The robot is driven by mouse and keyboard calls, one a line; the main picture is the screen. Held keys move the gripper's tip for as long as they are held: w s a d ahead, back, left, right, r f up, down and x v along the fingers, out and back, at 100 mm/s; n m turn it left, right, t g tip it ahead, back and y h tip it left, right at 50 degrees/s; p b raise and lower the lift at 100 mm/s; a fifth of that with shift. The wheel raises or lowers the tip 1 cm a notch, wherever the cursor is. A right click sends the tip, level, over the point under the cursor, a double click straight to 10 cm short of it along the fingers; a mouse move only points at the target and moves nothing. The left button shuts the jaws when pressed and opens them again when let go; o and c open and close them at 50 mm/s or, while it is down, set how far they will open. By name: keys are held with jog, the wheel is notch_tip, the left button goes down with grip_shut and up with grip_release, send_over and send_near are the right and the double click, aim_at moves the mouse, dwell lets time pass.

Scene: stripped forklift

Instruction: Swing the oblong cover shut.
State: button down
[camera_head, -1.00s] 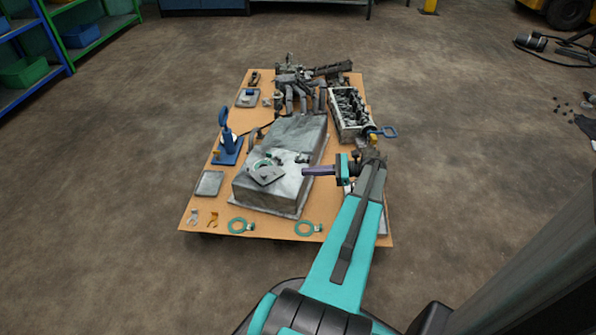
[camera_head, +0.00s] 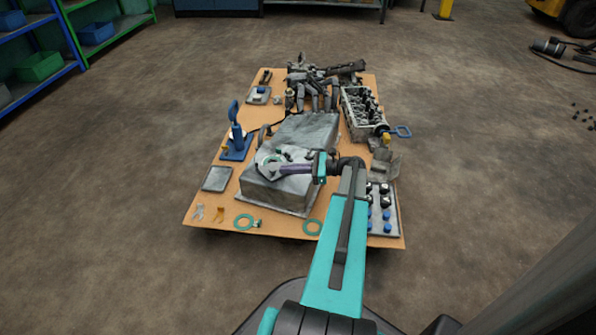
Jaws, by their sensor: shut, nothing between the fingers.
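A large grey metal box (camera_head: 275,192) lies on the board, its long side running away from me. I cannot tell whether the fingers touch the plate, nor how far open the plate stands.
The brown board (camera_head: 300,229) carries a blue stand (camera_head: 236,144) at the left, an engine block (camera_head: 362,112) with a blue handle at the right, and a tray of blue and black parts (camera_head: 383,220) at the front right. Teal rings (camera_head: 246,222) lie along the front.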

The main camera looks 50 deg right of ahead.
jog(key=shift+w+a+f, duration=0.1)
jog(key=shift+w+a, duration=0.2)
jog(key=shift+w, duration=0.25)
